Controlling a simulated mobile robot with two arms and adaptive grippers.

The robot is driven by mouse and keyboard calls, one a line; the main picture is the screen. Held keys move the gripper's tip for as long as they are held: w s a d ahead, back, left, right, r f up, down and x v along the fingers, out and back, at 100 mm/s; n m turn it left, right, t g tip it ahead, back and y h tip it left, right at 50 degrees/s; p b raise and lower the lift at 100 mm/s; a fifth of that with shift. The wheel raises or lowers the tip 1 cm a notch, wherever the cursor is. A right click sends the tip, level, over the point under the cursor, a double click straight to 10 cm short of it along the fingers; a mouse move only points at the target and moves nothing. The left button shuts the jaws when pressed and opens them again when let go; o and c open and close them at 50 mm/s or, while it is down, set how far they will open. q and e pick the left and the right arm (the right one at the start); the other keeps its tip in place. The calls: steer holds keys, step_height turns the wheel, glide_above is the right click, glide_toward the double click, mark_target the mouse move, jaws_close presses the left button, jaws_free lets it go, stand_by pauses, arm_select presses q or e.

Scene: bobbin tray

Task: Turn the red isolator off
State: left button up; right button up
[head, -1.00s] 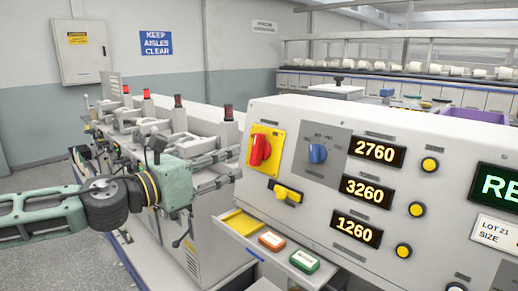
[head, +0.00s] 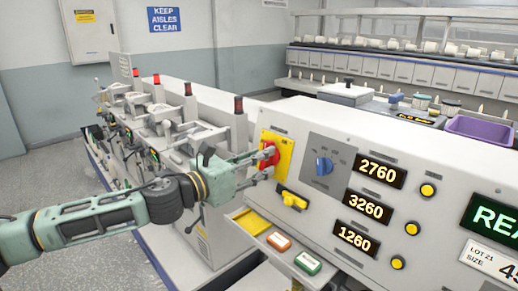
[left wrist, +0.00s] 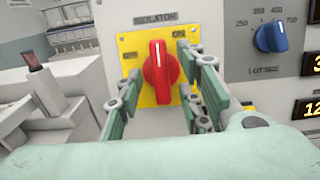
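The red isolator (head: 268,156) is a red rotary handle on a yellow plate (head: 286,160) on the machine's pale front panel. My right gripper is not in view.
A blue knob (head: 323,166) is right of the isolator, and a yellow switch (head: 292,198) is below it. An open drawer (head: 240,213) with coloured labelled blocks juts out underneath. Lit displays (head: 378,172) and yellow buttons line the panel further right.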

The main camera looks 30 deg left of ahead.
arm_select(q)
steer(key=shift+w+d, duration=0.15)
steer(key=shift+w, duration=0.2)
jaws_close()
